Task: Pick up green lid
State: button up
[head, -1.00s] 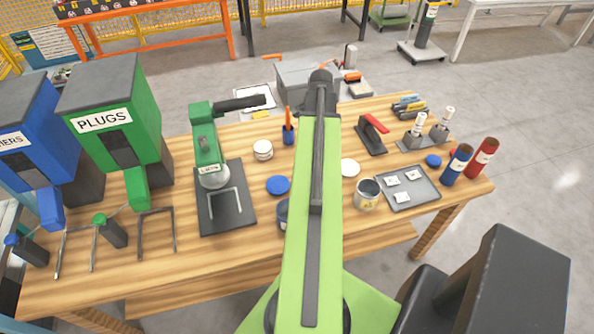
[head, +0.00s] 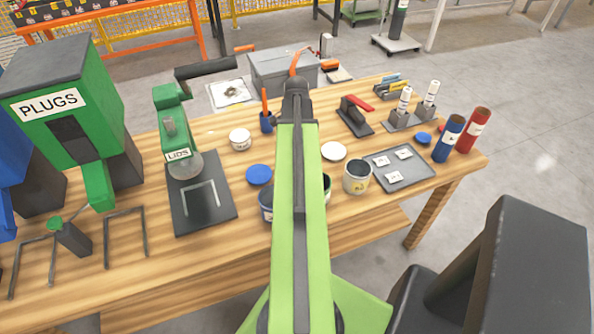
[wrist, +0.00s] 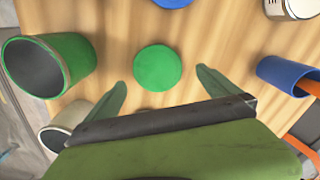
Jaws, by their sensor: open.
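The green lid (wrist: 158,67) is a flat round disc lying on the wooden table in the wrist view. My gripper (wrist: 160,86) is open and empty, its two green fingers spread to either side of the lid's near edge. The lid lies just ahead of the gap between the fingertips, and I see no contact. In the head view my arm hides the lid and the gripper.
In the wrist view, an open green can (wrist: 48,64) stands left and a blue cup (wrist: 290,74) with an orange handle right. A blue lid (wrist: 172,2) and a pale can (wrist: 60,128) are nearby. The lids press (head: 178,140) stands left on the table (head: 240,265).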

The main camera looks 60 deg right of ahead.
jog(key=f+b, duration=0.5)
jog(key=shift+s+f, duration=0.2)
jog(key=shift+s, duration=0.05)
jog(key=shift+r, duration=0.2)
jog(key=c, duration=1.3)
jog(key=shift+o, duration=0.2)
